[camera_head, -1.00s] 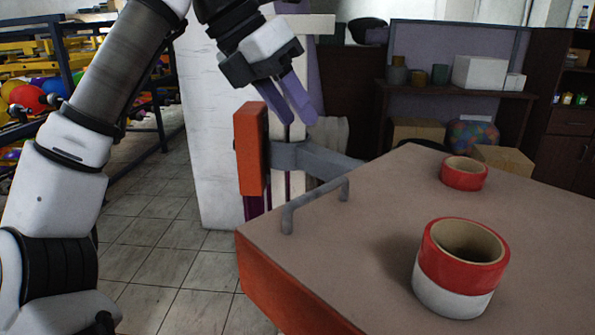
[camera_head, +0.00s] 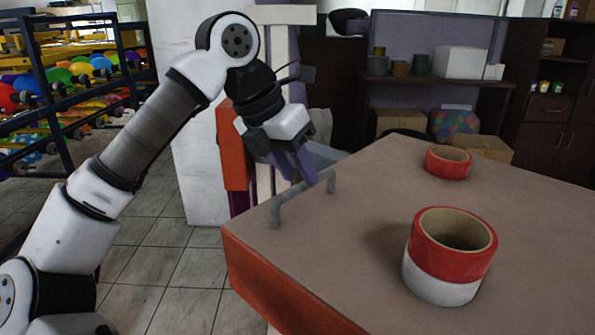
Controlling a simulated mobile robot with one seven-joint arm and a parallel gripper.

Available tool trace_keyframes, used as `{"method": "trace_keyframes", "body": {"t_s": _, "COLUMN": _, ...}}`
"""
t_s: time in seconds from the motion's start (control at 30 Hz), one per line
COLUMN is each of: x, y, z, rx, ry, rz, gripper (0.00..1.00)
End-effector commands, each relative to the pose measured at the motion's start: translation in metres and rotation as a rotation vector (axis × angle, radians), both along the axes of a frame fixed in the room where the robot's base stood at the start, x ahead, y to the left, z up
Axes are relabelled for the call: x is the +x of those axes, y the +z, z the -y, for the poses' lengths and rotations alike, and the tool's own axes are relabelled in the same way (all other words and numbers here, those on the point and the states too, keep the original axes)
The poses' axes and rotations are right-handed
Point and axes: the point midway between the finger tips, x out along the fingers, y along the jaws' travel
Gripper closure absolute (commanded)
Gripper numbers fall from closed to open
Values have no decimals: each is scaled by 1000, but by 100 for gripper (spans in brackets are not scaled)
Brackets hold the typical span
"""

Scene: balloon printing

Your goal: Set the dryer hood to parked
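The dryer hood appears to be the large box with a brown top (camera_head: 350,245) and orange-red side at the lower right. A grey bar handle (camera_head: 278,208) stands on its near-left top edge. My gripper (camera_head: 300,180) points down at the handle's far end, its purple fingers seemingly a little apart. The fingertips overlap the handle's upper bar in the picture. I cannot tell whether they straddle it, touch it or are behind it. Nothing is seen held. The grey bracket behind the handle is mostly hidden by my gripper.
A large red-and-white tape roll (camera_head: 450,255) and a smaller red one (camera_head: 448,162) sit on the brown top. An orange block (camera_head: 232,150) is on the post behind. A blue rack (camera_head: 75,100) with balloons stands left. Tiled floor (camera_head: 165,265) is open left of the box.

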Motion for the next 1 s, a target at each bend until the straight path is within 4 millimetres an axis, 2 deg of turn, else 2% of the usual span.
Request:
{"method": "trace_keyframes", "body": {"t_s": 0.13, "x": 2, "y": -9, "z": 4, "rx": -1, "ry": -1, "rz": 1, "gripper": 64}}
{"method": "trace_keyframes", "body": {"t_s": 0.43, "x": 2, "y": -11, "z": 5, "rx": 0, "ry": -1, "rz": 1, "gripper": 64}}
{"method": "trace_keyframes", "body": {"t_s": 0.7, "x": 2, "y": -10, "z": 5, "rx": 0, "ry": -1, "rz": 1, "gripper": 99}}
{"method": "trace_keyframes", "body": {"t_s": 1.0, "x": 2, "y": -10, "z": 5, "rx": 0, "ry": -1, "rz": 1, "gripper": 100}}
